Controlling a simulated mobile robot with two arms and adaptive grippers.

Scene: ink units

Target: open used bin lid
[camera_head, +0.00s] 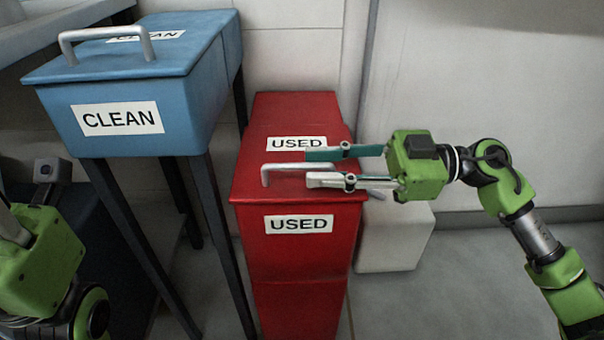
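The red used bin (300,258) stands in the middle, with "USED" labels on its lid and front. Its lid (285,115) lies shut. A pale bar handle (280,167) runs across the lid near the front. My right gripper (307,168) reaches in from the right over the lid. It is open, with one finger on the far side and one on the near side of the handle's right part in the picture. I cannot tell whether it touches the handle. My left gripper (12,228) is partly in view at the left edge, and its opening cannot be made out.
A blue bin marked "CLEAN" (185,95), with its lid shut and a pale handle, stands on dark legs at the left. A white box (393,240) is on the floor right of the red bin. A pale wall is close behind. Floor at the lower right is clear.

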